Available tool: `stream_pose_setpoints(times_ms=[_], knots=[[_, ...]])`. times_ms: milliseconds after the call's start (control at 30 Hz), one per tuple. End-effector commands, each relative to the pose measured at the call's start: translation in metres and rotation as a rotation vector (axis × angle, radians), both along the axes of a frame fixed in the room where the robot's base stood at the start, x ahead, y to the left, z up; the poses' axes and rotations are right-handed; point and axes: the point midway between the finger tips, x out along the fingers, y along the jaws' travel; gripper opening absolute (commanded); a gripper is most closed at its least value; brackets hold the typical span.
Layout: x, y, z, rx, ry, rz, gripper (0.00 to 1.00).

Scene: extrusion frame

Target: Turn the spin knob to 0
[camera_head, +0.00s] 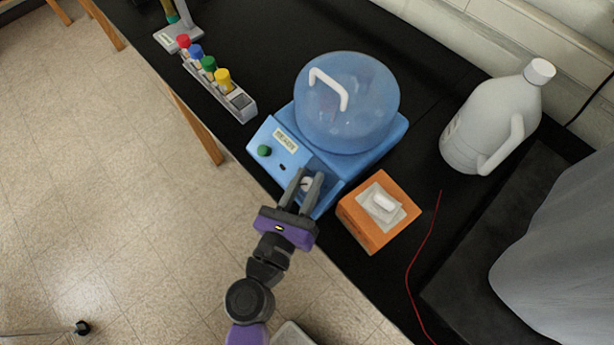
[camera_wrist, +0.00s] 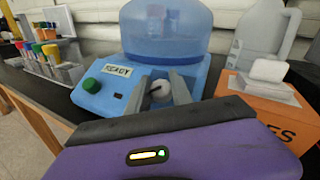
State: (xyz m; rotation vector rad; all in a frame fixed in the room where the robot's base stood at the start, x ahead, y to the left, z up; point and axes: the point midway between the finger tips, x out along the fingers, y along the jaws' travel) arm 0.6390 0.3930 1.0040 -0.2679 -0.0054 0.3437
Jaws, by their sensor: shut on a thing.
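The spin knob (camera_head: 306,184) is a white round knob on the sloped front panel of a blue centrifuge (camera_head: 334,191) with a clear blue domed lid. My gripper (camera_head: 310,178) reaches the panel from the front, and its two grey fingers are shut on the knob, one on each side. In the wrist view the knob (camera_wrist: 160,89) shows between the fingertips with a dark mark on its face. The fingers partly hide it and any numbers around it. A green button (camera_head: 264,151) and a "READY" label (camera_head: 285,140) sit left on the panel.
An orange box (camera_head: 363,228) with white tissue stands close to the right of the centrifuge. A large white jug (camera_head: 490,120) stands further right. A rack (camera_head: 241,107) with several coloured-cap tubes stands at the left. A red wire (camera_head: 425,245) lies on the black bench.

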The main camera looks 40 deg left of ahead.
Motion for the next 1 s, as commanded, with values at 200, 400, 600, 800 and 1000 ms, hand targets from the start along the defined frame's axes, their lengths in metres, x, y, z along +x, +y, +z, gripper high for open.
stream_pose_setpoints(times_ms=[200, 400, 600, 800, 1000], knots=[[0.0001, -0.0011, 0.0018, -0.086, 0.009, 0.132, 0.00], [0.0016, -0.0027, 0.0007, -0.165, 0.016, 0.248, 0.00], [0.0012, -0.0017, 0.0008, -0.247, 0.020, 0.377, 0.00], [0.0015, -0.0014, 0.0010, -0.339, 0.024, 0.515, 0.00], [0.0016, -0.0012, 0.0005, -0.446, 0.031, 0.676, 0.00]])
